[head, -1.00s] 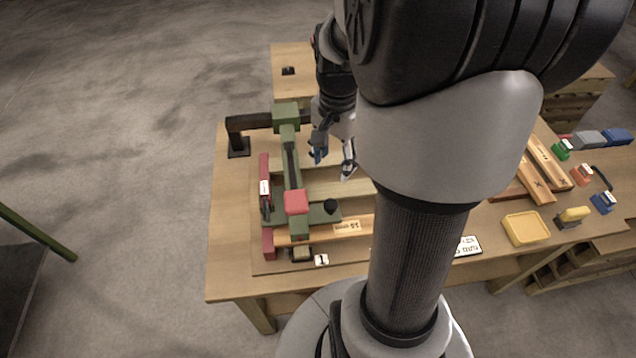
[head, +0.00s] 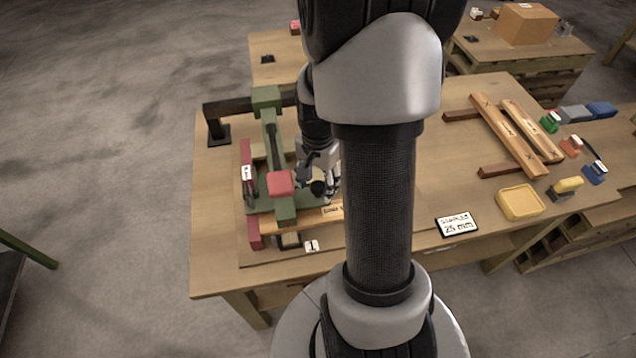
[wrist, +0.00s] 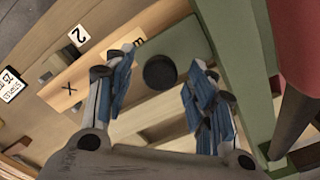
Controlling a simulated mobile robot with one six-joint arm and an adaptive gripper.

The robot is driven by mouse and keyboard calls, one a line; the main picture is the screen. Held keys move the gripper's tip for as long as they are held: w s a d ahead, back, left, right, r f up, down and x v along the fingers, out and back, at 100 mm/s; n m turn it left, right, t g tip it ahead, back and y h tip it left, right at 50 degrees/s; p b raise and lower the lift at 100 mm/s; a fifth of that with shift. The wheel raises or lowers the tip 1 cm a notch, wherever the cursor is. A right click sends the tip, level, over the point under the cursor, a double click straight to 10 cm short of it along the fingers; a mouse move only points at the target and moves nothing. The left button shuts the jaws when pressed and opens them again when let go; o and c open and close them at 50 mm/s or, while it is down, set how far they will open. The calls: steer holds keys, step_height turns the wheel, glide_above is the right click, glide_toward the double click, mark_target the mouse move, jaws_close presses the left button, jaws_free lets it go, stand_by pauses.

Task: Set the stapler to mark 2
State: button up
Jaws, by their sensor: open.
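The stapler is a green frame (head: 270,140) with a red pad (head: 280,183) and a black round knob (head: 318,187) on its right side. It stands over the left end of a wooden plank (head: 275,225). In the wrist view the knob (wrist: 160,72) shows between my fingertips, and the plank with an X (wrist: 72,88) lies beside mark 2 (wrist: 79,35). Mark 1 (head: 312,246) is a white tag at the front edge of the jig. My gripper (head: 319,180) is open, pointing down at the knob; I cannot tell whether it touches it. My arm hides mark 2 in the head view.
A red fence (head: 250,195) edges the jig at left. A card reading staples 25 mm (head: 457,224) and a yellow tray (head: 520,202) lie to the right. The front right tabletop is fairly clear.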

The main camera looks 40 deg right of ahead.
steer(key=shift+c, duration=0.3)
jaws_close()
stand_by(0.4)
